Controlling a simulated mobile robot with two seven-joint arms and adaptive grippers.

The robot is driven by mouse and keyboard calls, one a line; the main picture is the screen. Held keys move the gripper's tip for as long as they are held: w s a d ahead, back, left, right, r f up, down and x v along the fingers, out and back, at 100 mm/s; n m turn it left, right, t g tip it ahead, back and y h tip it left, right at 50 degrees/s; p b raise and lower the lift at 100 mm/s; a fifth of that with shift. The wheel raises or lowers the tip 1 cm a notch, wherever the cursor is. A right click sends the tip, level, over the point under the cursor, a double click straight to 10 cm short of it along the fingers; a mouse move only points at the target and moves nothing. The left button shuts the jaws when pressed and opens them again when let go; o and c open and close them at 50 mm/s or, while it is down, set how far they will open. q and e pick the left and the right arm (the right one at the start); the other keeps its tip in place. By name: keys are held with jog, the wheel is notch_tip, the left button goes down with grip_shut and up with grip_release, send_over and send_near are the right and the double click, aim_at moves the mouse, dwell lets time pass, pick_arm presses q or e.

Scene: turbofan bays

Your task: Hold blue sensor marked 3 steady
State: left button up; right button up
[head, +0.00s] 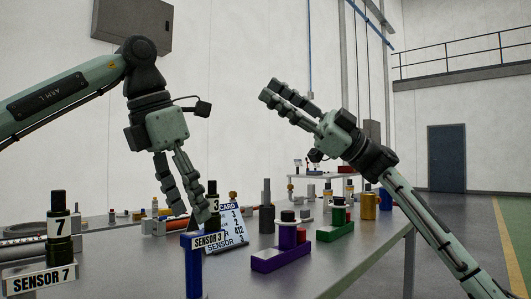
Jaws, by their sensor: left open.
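The blue sensor marked 3 (193,268) stands at the front middle of the grey table, with a "SENSOR 3" plate on its blue body. A dark upright plug with a "3" label (214,205) stands just behind the plate. My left gripper (190,212) points down over it from above, fingers apart, its tips beside the plug and just above the plate. Whether a finger touches the sensor cannot be told. My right gripper (268,89) is raised to the right, well away from the sensor, pointing up and left; its finger gap is unclear.
A dark sensor marked 7 (60,228) stands at the left. A card (234,232) leans behind sensor 3. Purple (288,240), green (337,222) and yellow (369,205) units stand to the right. The table front (325,270) is clear there.

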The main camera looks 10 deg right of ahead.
aim_at(198, 232)
jog(key=s+a+f+m+g+h, duration=0.1)
jog(key=s+a+f+g+h, duration=0.1)
jog(key=a+f+h, duration=0.3)
pick_arm(q)
jog(key=shift+f, duration=0.2)
jog(key=x, duration=0.7)
jog(key=shift+f, duration=0.2)
pick_arm(e)
notch_tip(198, 232, down, 6)
jog(key=w+d+m+t+h, duration=0.1)
jog(key=d+m+h, duration=0.1)
jog(key=m+h, duration=0.6)
jog(key=shift+w+d+r+h, duration=0.15)
jog(key=shift+r+h, duration=0.1)
jog(key=shift+h, duration=0.45)
pick_arm(q)
jog(key=shift+c, duration=0.2)
